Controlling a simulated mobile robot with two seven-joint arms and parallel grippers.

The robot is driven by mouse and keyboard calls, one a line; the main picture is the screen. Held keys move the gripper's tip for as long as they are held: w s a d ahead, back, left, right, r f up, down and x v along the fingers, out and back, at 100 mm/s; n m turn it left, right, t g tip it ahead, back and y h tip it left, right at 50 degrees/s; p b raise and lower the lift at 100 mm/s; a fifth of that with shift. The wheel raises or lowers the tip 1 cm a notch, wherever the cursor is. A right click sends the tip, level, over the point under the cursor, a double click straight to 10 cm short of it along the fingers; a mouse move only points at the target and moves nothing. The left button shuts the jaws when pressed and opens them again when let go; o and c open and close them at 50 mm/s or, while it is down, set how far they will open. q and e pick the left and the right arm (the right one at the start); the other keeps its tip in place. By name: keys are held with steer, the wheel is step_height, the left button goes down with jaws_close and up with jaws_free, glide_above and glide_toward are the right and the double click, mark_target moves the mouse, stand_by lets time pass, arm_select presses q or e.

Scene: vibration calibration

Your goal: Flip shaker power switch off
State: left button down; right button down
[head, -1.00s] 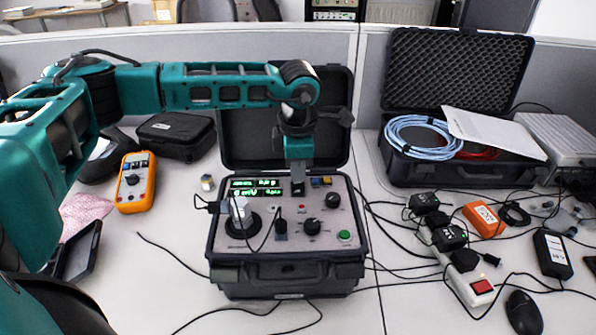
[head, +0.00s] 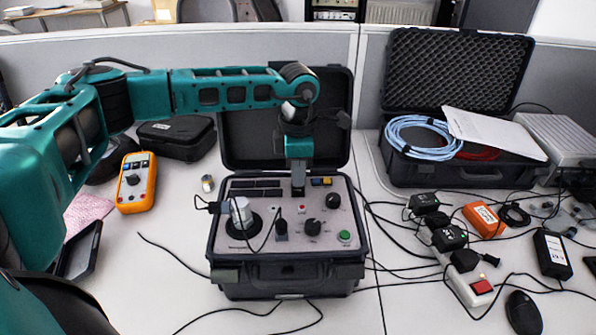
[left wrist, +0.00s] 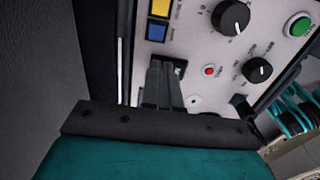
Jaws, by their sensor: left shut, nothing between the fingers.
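The shaker (head: 330,258) is an open black case with a light grey control panel. Its displays (head: 257,188) are dark. A silver cylinder on a black round base stands at the panel's left, and black knobs and a green button (head: 344,236) are at the right. My left gripper (head: 298,192) points down at the panel's upper middle, shut and empty. In the left wrist view its fingers (left wrist: 166,85) are together close to the panel, below the yellow and blue connectors (left wrist: 157,20). The power switch is not clear to see; the fingers may hide it. My right gripper is not in view.
An orange multimeter (head: 136,183) and a black pouch (head: 176,136) lie left of the case. To the right are a case with a blue cable (head: 420,138), a power strip with adapters (head: 478,290) and a mouse (head: 523,313). Loose cables cross the table.

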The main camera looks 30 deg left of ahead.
mark_target(300, 189)
arm_select(q)
steer(key=shift+s+d+f, duration=0.15)
steer(key=shift+s+f, duration=0.2)
steer(key=shift+f, duration=0.05)
steer(key=shift+s+d+p, duration=0.25)
steer(key=shift+s+p, duration=0.05)
steer(key=shift+s+d, duration=0.2)
steer(key=shift+s, duration=0.05)
steer(key=shift+w+r, duration=0.1)
steer(key=shift+r, duration=0.2)
steer(key=r+p, duration=0.2)
steer(key=r, duration=0.1)
steer(key=r+p, duration=0.1)
steer(key=shift+w+r, duration=0.25)
steer(key=shift+r, duration=0.15)
step_height(300, 189, up, 10)
steer(key=b, duration=0.1)
steer(key=shift+f, duration=0.25)
steer(key=shift+s+a, duration=0.1)
